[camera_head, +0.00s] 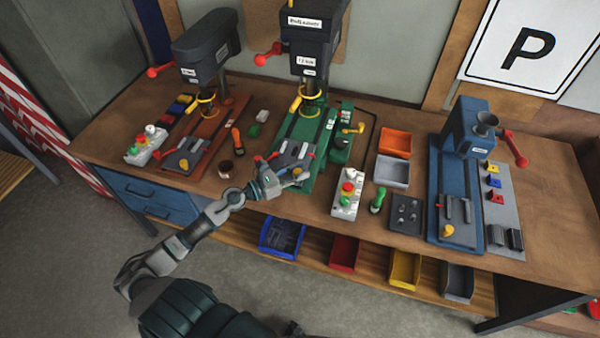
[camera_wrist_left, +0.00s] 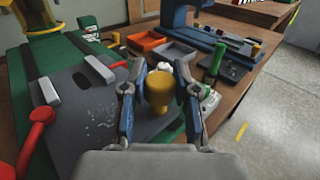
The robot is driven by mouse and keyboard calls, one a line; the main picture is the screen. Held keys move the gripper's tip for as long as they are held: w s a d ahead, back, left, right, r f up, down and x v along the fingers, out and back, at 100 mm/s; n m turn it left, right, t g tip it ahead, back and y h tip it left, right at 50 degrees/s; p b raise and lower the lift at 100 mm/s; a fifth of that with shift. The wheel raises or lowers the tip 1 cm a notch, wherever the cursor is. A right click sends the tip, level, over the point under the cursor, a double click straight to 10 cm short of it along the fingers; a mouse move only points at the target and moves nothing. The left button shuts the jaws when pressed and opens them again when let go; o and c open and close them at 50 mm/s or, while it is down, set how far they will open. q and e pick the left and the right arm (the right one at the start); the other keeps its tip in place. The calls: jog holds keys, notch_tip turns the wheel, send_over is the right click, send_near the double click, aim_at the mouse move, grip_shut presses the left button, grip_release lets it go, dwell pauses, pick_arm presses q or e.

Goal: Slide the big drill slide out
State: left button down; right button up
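The big green drill (camera_head: 313,40) stands at the middle back of the bench, on a green base. At its front is a grey slide plate (camera_head: 291,152) with pale jaws and a red handle; the plate also fills the left of the wrist view (camera_wrist_left: 97,115). A yellow knob (camera_wrist_left: 160,92) stands at the plate's right side. My left gripper (camera_head: 300,176) is at this front corner. In the wrist view its fingers (camera_wrist_left: 161,72) stand on both sides of the knob, with narrow gaps seeming to show. My right gripper is not in view.
A smaller drill on a red base (camera_head: 205,125) stands left, and a blue machine (camera_head: 462,190) right. Right of the green base are a button box (camera_head: 347,194), a green-handled tool (camera_head: 378,200) and orange (camera_head: 395,142) and grey trays. Bins sit on the lower shelf.

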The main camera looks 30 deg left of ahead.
pick_arm(q)
jog(key=shift+s+d+f, duration=0.1)
jog(key=shift+d+f, duration=0.05)
jog(key=shift+f, duration=0.1)
jog(key=c, duration=1.3)
grip_release()
jog(key=o, duration=0.5)
jog(key=shift+s+a, duration=0.1)
jog(key=shift+a, duration=0.1)
jog(key=shift+c, duration=0.2)
jog(key=shift+s+a, duration=0.1)
jog(key=shift+s, duration=0.1)
jog(key=v, duration=1.2)
jog(key=shift+a, duration=0.15)
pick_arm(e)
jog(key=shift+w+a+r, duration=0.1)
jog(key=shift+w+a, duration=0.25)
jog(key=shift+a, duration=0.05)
